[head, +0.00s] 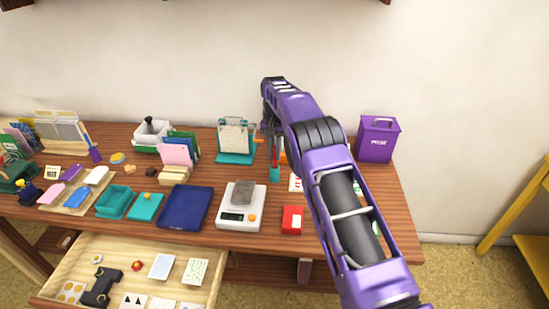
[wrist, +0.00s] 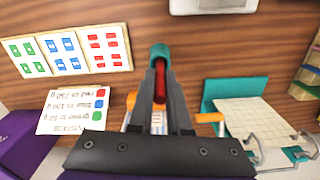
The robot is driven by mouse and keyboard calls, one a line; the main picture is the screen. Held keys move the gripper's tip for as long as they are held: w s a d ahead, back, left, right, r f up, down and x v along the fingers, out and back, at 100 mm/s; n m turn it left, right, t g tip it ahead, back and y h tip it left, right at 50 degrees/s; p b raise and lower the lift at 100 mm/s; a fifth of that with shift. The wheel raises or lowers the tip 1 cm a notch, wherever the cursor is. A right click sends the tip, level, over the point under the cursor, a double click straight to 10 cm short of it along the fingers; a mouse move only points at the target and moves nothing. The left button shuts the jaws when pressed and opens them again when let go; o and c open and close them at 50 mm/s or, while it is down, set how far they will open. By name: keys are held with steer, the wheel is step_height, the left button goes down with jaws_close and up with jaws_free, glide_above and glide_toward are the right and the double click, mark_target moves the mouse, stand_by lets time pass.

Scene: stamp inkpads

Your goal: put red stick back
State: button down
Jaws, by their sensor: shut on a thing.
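My gripper (head: 273,146) points down over the right half of the wooden table, and its fingers also show in the wrist view (wrist: 160,90). It is shut on the slim red stick (head: 275,153); the stick also shows between the fingers in the wrist view (wrist: 159,78). A small teal holder (head: 274,173) is directly under the stick, and its round rim shows at the fingertips in the wrist view (wrist: 160,52). The stick's lower end meets or enters the holder; I cannot tell how deep it is. The stick looks about upright.
A teal stand with a flip pad (head: 235,137) is close left of my gripper. A white scale (head: 238,218) bearing a grey block and a red box (head: 292,219) are in front. Printed cards (wrist: 64,53) lie nearby. A purple bin (head: 378,140) stands right. The front-left drawer (head: 140,252) is open.

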steer(key=shift+f, duration=0.85)
steer(key=shift+f, duration=0.1)
steer(key=c, duration=0.9)
jaws_free()
steer(key=shift+o, duration=0.2)
step_height(320, 180, up, 12)
steer(key=shift+r+p, duration=0.1)
steer(key=shift+p, duration=0.65)
